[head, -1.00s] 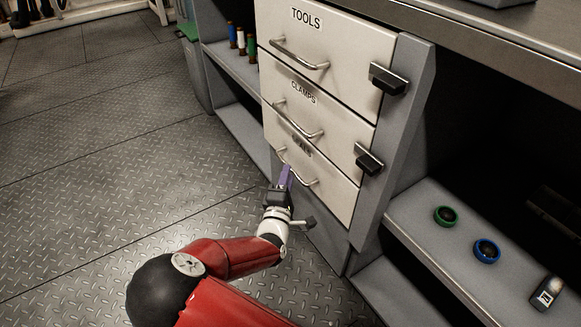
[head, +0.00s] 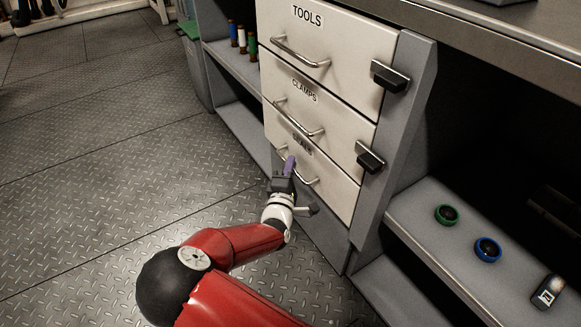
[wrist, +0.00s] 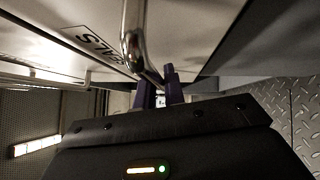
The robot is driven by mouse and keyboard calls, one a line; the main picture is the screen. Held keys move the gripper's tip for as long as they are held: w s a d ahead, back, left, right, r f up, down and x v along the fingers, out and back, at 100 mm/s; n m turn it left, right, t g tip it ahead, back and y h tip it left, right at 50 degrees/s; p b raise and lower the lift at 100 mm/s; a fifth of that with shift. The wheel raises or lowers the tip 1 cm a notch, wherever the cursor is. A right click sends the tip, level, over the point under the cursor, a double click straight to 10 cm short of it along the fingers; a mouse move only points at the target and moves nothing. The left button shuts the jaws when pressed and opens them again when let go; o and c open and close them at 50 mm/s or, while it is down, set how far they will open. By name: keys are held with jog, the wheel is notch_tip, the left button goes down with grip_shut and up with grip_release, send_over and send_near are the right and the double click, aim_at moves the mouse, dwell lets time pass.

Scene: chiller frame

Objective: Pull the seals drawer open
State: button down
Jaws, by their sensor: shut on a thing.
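The seals drawer (head: 335,193) is the lowest of three pale drawers, and its front looks flush with the ones above. Its curved metal handle (head: 312,181) crosses the front below the label. My gripper (head: 290,165), with purple fingers, is shut on the handle near its left part. In the wrist view the handle (wrist: 133,45) runs down to the purple fingers (wrist: 160,90) of my gripper. The label beside it reads partly as "ALS". The exact contact between the fingers and the bar is partly hidden.
The clamps drawer (head: 340,124) and tools drawer (head: 350,60) sit above, closed. Two dark blocks (head: 390,78) (head: 369,158) stick out on the right post. A green ring (head: 446,215) and a blue ring (head: 487,250) lie on the right shelf. The floor at left is clear.

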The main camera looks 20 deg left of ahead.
jog(key=s+a+b, duration=0.1)
jog(key=s+a, duration=1.9)
jog(key=s, duration=0.3)
jog(key=shift+b, duration=0.4)
jog(key=shift+s, duration=0.1)
jog(key=c, duration=1.5)
grip_release()
jog(key=shift+d, duration=0.1)
jog(key=shift+s, duration=0.1)
jog(key=s+f, duration=0.1)
jog(key=s, duration=0.6)
jog(key=shift+s+d, duration=0.25)
jog(key=shift+d, duration=0.05)
